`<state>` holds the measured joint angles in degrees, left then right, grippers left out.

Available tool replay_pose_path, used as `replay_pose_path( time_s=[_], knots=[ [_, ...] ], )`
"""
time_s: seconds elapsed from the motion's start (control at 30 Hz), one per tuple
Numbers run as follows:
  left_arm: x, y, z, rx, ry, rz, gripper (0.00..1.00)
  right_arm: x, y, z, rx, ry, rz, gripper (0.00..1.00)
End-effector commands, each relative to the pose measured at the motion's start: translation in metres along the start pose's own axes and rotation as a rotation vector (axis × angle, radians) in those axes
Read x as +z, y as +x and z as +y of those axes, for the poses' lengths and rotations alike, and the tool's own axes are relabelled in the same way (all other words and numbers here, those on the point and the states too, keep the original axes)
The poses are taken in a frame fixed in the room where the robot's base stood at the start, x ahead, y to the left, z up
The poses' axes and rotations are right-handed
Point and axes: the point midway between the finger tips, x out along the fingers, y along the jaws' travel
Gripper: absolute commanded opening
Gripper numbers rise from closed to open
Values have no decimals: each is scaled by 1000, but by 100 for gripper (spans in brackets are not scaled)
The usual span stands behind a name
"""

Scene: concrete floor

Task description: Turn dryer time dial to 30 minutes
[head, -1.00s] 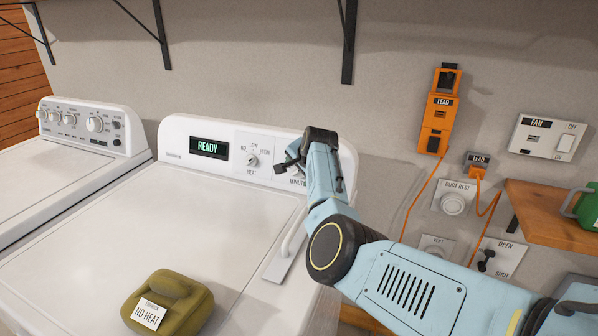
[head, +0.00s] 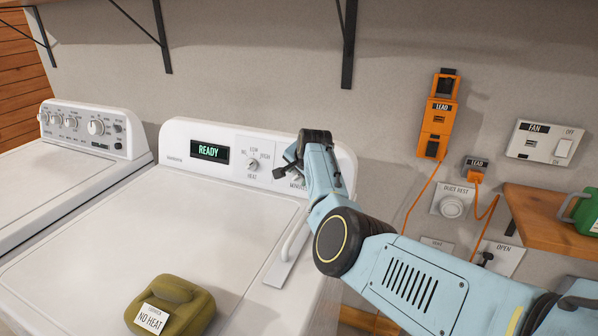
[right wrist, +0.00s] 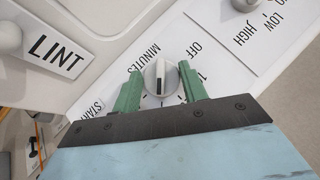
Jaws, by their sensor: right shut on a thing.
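The dryer (head: 100,235) is white, with a lit READY display (head: 209,152) on its back panel. The time dial (right wrist: 152,84) is a small round light knob with a dark bar, on a plate lettered OFF and MINUTES. My right gripper (right wrist: 158,73) is shut on it, with one green finger on each side. Which minute mark the bar points to is not clear. In the head view my right gripper (head: 288,172) covers most of the dial. My left gripper is not in view.
A heat dial (head: 251,164) sits left of my gripper. An olive bag tagged NO HEAT (head: 185,302) lies on the dryer top. A second white machine (head: 70,175) stands left. The right wall holds an orange lead box (head: 437,122) and a fan switch (head: 545,142).

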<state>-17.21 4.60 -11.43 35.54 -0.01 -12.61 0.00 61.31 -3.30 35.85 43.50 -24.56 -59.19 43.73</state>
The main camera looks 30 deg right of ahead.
Motion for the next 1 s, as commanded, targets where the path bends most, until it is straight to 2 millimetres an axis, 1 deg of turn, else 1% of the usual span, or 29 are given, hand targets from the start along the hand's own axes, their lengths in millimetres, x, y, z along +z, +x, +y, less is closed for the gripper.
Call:
replay_pose_path(
  time_s=[0.2,0.23,0.4,0.77,0.87,1.0],
  knots=[
    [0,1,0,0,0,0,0,1,0,0,-1,2,-1,20],
    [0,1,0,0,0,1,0,1,0,0,-1,2,-1,44],
    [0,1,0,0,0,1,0,1,0,0,-1,2,-1,65],
    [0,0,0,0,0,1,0,0,-2,0,-1,2,0,65],
    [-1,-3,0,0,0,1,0,0,-8,0,-1,2,1,65],
    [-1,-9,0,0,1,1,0,0,-23,-1,-1,2,2,65]
  ],
)
